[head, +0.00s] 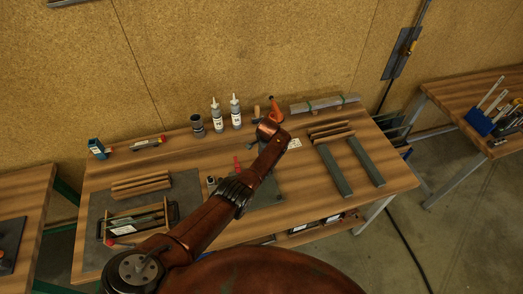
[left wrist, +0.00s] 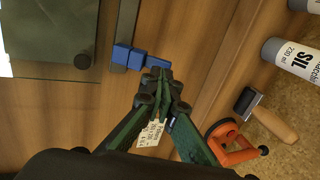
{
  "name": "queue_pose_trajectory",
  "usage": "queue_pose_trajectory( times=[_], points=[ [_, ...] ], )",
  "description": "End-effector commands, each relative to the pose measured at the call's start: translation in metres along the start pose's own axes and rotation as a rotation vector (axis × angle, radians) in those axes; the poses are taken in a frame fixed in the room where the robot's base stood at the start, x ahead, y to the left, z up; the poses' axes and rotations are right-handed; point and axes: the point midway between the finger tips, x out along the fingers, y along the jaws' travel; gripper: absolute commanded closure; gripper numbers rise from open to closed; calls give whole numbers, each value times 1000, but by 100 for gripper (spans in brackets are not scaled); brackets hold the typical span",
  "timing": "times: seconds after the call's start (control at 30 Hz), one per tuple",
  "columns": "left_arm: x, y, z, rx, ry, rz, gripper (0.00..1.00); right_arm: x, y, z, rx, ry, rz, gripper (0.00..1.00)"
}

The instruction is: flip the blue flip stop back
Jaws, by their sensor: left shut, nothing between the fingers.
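In the left wrist view the blue flip stop (left wrist: 130,57) sits at the end of a grey metal bar (left wrist: 125,22), with a narrower blue part reaching right toward my fingertips. My left gripper (left wrist: 159,76) is shut and empty, its tips right at that narrow blue part; I cannot tell whether they touch. A glass pane (left wrist: 45,30) with a dark round knob lies left of the bar. In the head view my left arm crosses the bench and hides the flip stop and most of the gripper. My right gripper is not in view.
The wooden bench (head: 300,215) holds two white-capped tubes (head: 216,117), an orange tool (head: 275,110), grey profiles (head: 333,170), wood strips (head: 140,187) and a tool tote (head: 137,224). In the wrist view a wood-handled roller (left wrist: 266,116) and orange suction lifter (left wrist: 230,146) lie close by.

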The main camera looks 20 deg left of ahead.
Motion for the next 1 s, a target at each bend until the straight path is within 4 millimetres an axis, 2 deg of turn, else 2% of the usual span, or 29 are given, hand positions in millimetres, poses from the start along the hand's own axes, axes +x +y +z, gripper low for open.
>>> queue_pose_trajectory(
  times=[0.3, 0.47, 0.83, 1.0],
  points=[
    [0, 0, 0, 0, 0, 0, 100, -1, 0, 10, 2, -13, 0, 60],
    [-7, 0, 0, 1, 0, 1, 100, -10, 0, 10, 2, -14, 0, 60],
    [-44, 1, -5, 4, 1, 1, 100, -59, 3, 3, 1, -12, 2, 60],
    [-68, -2, -6, 1, 5, -1, 100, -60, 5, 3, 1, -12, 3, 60]
  ],
)
